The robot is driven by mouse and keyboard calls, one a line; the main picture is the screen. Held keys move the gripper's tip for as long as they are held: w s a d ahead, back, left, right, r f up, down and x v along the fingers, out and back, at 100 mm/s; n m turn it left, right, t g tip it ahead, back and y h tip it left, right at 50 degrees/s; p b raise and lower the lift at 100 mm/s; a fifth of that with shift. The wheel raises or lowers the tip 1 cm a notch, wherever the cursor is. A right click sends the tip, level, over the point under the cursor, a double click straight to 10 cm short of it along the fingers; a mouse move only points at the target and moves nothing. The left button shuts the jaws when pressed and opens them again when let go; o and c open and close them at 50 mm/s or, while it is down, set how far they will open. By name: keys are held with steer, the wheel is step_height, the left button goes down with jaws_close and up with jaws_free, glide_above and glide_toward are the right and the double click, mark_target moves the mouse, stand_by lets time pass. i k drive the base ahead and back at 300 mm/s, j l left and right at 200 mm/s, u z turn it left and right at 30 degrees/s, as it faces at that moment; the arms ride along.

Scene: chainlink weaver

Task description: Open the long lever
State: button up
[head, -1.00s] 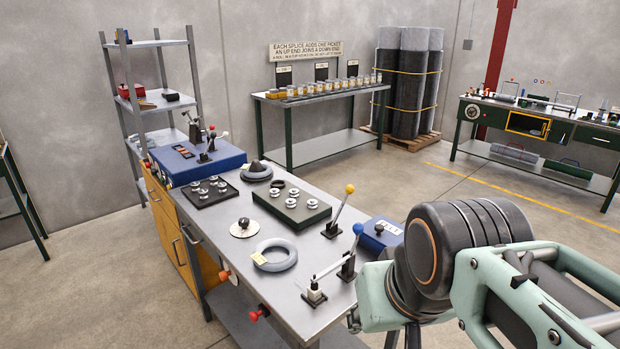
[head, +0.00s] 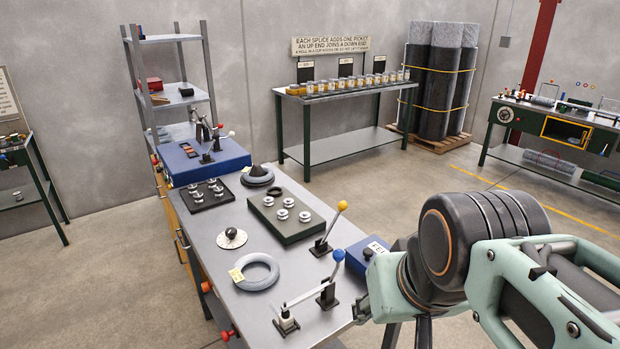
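Several hand levers stand on the grey metal bench (head: 250,318); I cannot tell for sure which one the task calls long. One lever with a blue knob (head: 338,255) stands tilted at the near right edge, and a slim bar (head: 305,297) runs from near it to a small clamp block (head: 286,321). Behind it a lever with a yellow knob (head: 342,206) leans to the upper right. A small lever with a white knob (head: 231,133) is on the blue box (head: 205,162).
A pale coil (head: 257,273), a round plate with a dark knob (head: 231,238), a green block with metal cups (head: 288,232) and a blue box (head: 367,252) occupy the bench. Red knobs stick out at its left edge. Open floor lies beyond its right side.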

mark_target(342, 205)
steer(key=i+l+u, duration=0.25)
steer(key=i+l, duration=0.15)
steer(key=l, duration=0.2)
steer(key=i+l+u, duration=0.15)
steer(key=l, duration=0.2)
steer(key=i+l+u, duration=0.1)
steer(key=l, duration=0.2)
steer(key=i, duration=0.05)
